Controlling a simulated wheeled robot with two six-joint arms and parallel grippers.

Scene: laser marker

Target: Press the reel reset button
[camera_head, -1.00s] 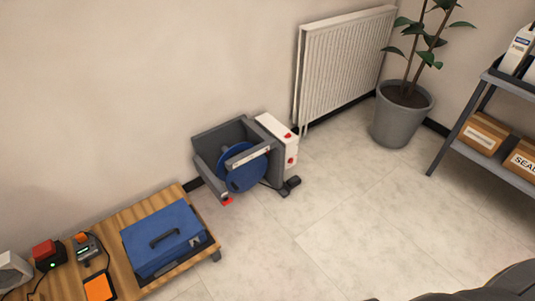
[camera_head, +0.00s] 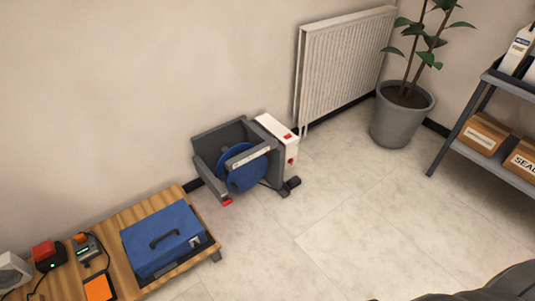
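A cable reel with a blue drum (camera_head: 241,175) sits in a grey frame (camera_head: 215,137) on the floor against the wall. A white box (camera_head: 272,138) is fixed at the frame's right side. It carries a red part on top (camera_head: 288,136) and a red knob-like part (camera_head: 291,161) on its front. Another small red part (camera_head: 227,202) shows at the frame's lower front. Which of these is the reset button is too small to tell. Neither gripper shows. A dark rounded shape at the bottom right appears to be part of my own body.
A wooden table (camera_head: 121,229) at lower left bears a blue case (camera_head: 163,240), a red-topped device (camera_head: 45,255) and an orange-screened device (camera_head: 99,287). A radiator (camera_head: 345,68), potted plant (camera_head: 402,115) and shelf with boxes (camera_head: 484,135) stand behind and right. The central floor is clear.

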